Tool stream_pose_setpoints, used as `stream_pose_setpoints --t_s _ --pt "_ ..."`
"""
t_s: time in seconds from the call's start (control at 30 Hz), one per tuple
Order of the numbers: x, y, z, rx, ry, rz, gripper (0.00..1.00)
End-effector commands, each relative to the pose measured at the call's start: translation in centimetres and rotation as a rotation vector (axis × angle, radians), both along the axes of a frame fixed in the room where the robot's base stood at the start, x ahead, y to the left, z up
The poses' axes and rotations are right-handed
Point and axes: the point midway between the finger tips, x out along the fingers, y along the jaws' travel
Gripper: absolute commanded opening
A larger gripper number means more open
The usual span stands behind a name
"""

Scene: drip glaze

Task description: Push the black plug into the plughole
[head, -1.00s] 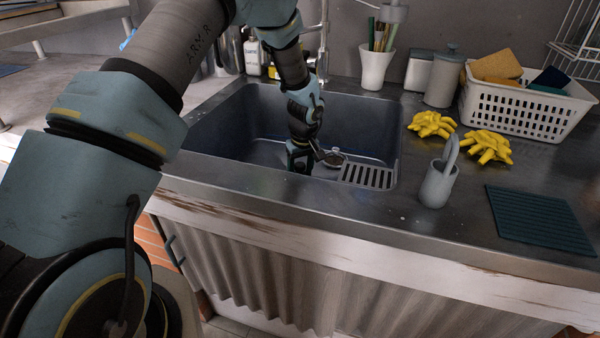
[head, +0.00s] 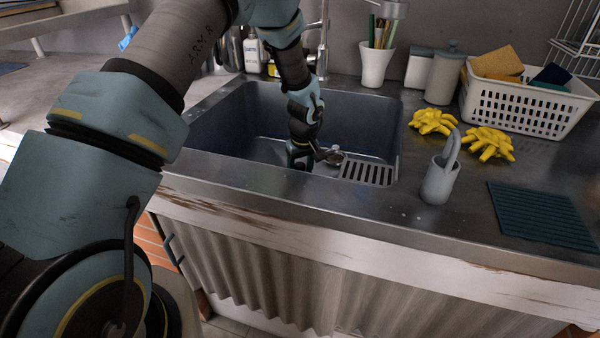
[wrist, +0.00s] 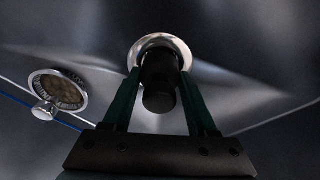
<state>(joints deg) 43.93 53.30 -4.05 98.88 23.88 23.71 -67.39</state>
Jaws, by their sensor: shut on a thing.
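My gripper (wrist: 160,92) is down inside the sink and shut on the black plug (wrist: 158,100); its green fingers sit on either side of the plug. In the wrist view the plug's far end lies over the bright metal ring of the plughole (wrist: 170,42). I cannot tell how far into the ring it reaches. In the head view my gripper (head: 300,158) is low in the sink (head: 240,125), and the plug and plughole are hidden there.
A round metal strainer (wrist: 57,92) with a knob lies left of the plughole in the wrist view. A slotted drainer (head: 367,173) is at the sink's front right. A grey caddy (head: 438,182), yellow gloves (head: 433,121) and a white basket (head: 527,105) stand on the right counter.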

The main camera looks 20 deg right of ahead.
Motion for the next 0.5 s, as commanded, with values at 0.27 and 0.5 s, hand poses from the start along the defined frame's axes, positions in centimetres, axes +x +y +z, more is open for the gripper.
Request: stream_pose_setpoints --t_s 0.27,0.5 --pt "-0.01 -0.02 -0.63 0.0 0.0 0.0 0.14" --pt "-0.01 -0.03 -1.07 0.0 0.0 -0.001 0.14"
